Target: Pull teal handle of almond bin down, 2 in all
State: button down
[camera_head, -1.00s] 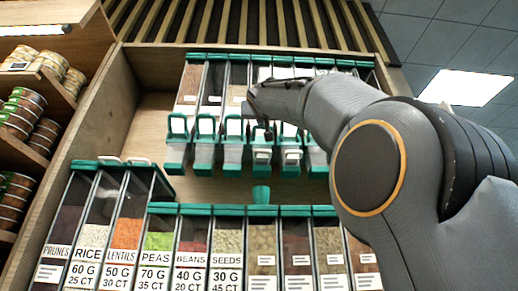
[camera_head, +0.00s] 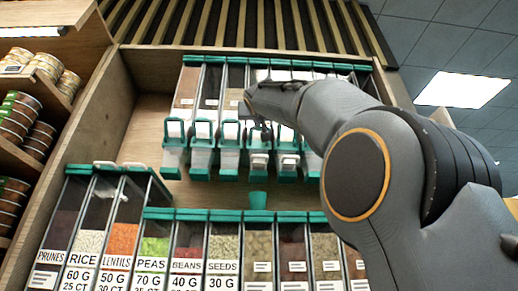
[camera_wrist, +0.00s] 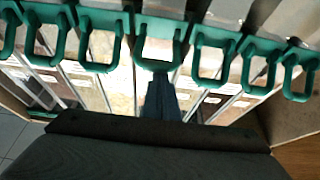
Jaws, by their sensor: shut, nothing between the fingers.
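The upper row of clear bins has teal handles along its front, such as the left one (camera_head: 174,130) in the head view. I cannot read which bin is the almond bin. My gripper (camera_head: 264,130) is shut and empty, in front of the middle of this row, and my arm hides the bins to the right. In the wrist view the shut fingertips (camera_wrist: 160,80) are just under the lower bar of the middle teal handle (camera_wrist: 158,62). I cannot tell whether they touch.
A lower row of labelled bins, including rice (camera_head: 86,245) and peas (camera_head: 152,245), stands below. Other teal handles (camera_wrist: 100,50) flank the middle one closely. Shelves of round tins (camera_head: 18,115) are on the left. A wooden side panel (camera_head: 85,120) bounds the bins.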

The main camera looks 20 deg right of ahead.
jog(key=r+b+v, duration=0.1)
jog(key=b+v, duration=0.4)
jog(key=v, duration=0.4)
jog(key=shift+s+a, duration=0.25)
jog(key=shift+s, duration=0.35)
jog(key=shift+f, duration=0.15)
dwell(0.4)
